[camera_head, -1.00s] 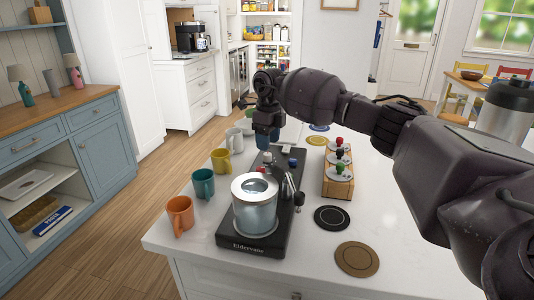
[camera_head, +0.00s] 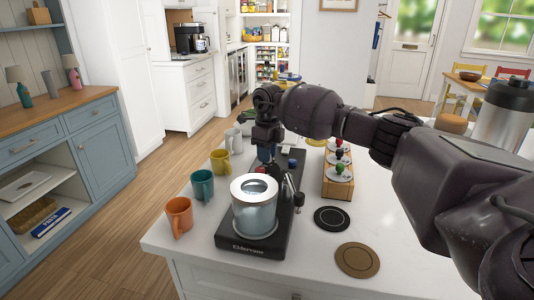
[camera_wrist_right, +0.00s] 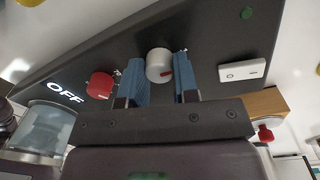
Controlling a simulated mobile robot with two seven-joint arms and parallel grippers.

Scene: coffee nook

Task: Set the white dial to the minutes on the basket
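The white dial (camera_wrist_right: 159,66) shows in the right wrist view as a round pale knob with a red mark on its lower right edge. My right gripper (camera_wrist_right: 160,82) has its two blue fingers apart, one on each side of the dial; I cannot tell whether they touch it. In the head view my right gripper (camera_head: 266,152) points down over the far part of the black machine (camera_head: 234,237) and hides the dial there. A display on the machine reads OFF (camera_wrist_right: 66,93). No minutes marking on a basket is legible. My left gripper is not in view.
A red knob (camera_wrist_right: 100,85) sits left of the fingers and a white rocker switch (camera_wrist_right: 243,71) to the right. A glass pot (camera_head: 256,212) stands on the machine's near end. Mugs (camera_head: 202,185) line its left; a wooden rack (camera_head: 337,187) stands right.

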